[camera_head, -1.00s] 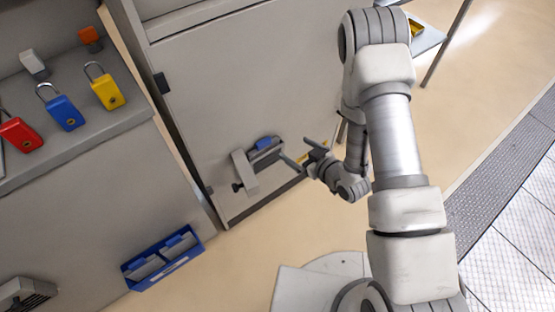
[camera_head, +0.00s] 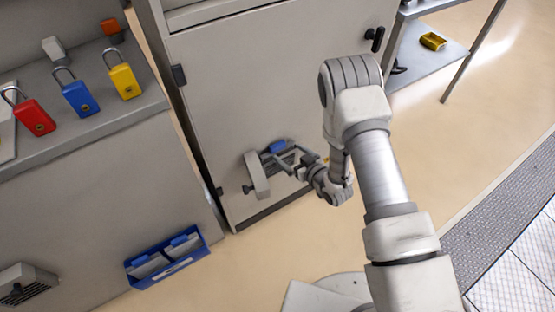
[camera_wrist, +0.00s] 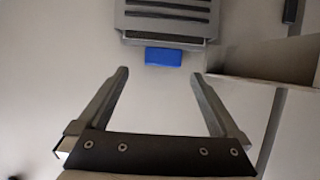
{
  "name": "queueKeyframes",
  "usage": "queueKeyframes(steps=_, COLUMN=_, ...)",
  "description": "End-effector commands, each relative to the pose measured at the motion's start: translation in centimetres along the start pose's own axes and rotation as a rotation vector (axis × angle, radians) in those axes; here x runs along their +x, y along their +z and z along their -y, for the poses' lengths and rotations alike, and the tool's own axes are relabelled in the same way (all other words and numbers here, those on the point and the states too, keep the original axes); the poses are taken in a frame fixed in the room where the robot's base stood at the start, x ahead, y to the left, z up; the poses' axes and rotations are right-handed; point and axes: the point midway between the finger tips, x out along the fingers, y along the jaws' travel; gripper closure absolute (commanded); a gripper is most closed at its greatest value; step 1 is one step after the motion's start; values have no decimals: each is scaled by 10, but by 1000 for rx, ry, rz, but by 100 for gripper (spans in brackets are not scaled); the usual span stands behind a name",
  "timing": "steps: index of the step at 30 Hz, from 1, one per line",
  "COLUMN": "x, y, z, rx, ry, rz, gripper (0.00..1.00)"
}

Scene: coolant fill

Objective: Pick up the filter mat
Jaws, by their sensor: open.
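What looks like the filter mat sits in a slatted grey vent housing (camera_wrist: 168,12) low on the cabinet door. A blue tab (camera_wrist: 163,57) sticks out at its edge, and the tab also shows in the head view (camera_head: 277,147). The mat's body is mostly hidden by the housing. My gripper (camera_wrist: 160,74) is open and empty, with the blue tab just beyond and between its fingertips in the wrist view. In the head view my gripper (camera_head: 294,160) is close beside the vent. I cannot tell whether it touches anything.
A grey flap (camera_head: 257,175) stands out from the door beside the vent. A blue bin (camera_head: 167,258) with grey, blue-edged pieces hangs at lower left. Red (camera_head: 33,115), blue (camera_head: 79,98) and yellow (camera_head: 125,81) padlocks are on the left ledge. A side table (camera_head: 428,55) stands at upper right.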

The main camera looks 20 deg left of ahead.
Motion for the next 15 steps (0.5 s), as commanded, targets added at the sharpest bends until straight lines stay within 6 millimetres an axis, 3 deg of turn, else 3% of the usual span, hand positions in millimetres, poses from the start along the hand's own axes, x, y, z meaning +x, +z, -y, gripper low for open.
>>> queueKeyframes(steps=15, x=55, y=0, z=5, rx=-3, ry=-1, rz=-1, gripper=0)
